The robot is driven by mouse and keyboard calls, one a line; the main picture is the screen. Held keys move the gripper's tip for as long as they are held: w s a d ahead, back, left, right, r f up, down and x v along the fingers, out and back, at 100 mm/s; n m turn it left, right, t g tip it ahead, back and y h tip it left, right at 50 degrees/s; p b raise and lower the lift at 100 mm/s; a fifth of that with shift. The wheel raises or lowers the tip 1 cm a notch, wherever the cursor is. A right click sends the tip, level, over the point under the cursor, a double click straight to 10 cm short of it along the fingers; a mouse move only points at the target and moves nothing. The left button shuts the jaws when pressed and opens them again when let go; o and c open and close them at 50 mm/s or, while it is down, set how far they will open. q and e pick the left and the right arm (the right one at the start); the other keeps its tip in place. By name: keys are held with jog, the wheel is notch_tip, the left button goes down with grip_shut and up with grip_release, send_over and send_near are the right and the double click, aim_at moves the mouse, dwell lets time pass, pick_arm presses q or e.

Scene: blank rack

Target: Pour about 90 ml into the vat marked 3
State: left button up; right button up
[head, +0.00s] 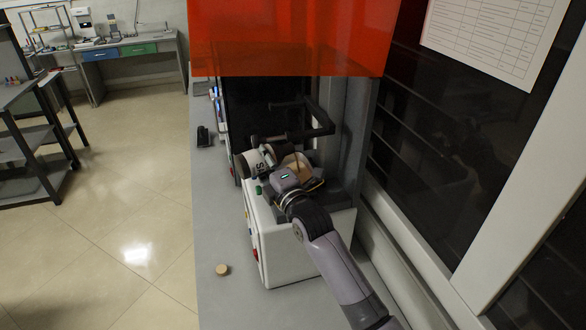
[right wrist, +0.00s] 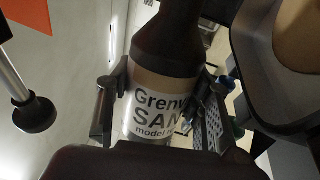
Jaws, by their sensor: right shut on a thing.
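My right gripper (head: 270,165) is shut on a bottle (head: 257,167), which lies strongly tilted with its neck toward the right, over the machine's vat area. A grey vat (right wrist: 255,60) with tan content shows at the upper right of that view. Tan material (head: 297,162) also shows beside the gripper in the head view. No vat number is readable, and the bottle's mouth and any stream are unclear. My left gripper is out of view.
The white machine (head: 285,255) stands on a grey bench, its orange cover (head: 290,38) above. A dark bracket (head: 318,120) is just behind the gripper. A round tan cap-like piece (head: 222,269) lies on the bench at front left. A dark cabinet wall bounds the right.

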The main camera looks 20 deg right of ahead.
jog(key=shift+m, duration=0.6)
dwell(2.4)
jog(key=n, duration=0.3)
jog(key=shift+b, duration=0.4)
jog(key=shift+r+n+y, duration=0.4)
jog(key=shift+r+n, duration=0.1)
jog(key=shift+n, duration=0.3)
jog(key=shift+a, duration=0.1)
jog(key=shift+f, duration=0.1)
jog(key=shift+f+n+b, duration=0.4)
jog(key=shift+n+b, duration=0.1)
jog(key=shift+n, duration=0.3)
jog(key=shift+d+r+n, duration=0.1)
jog(key=shift+d+n, duration=0.1)
jog(key=shift+n, duration=0.1)
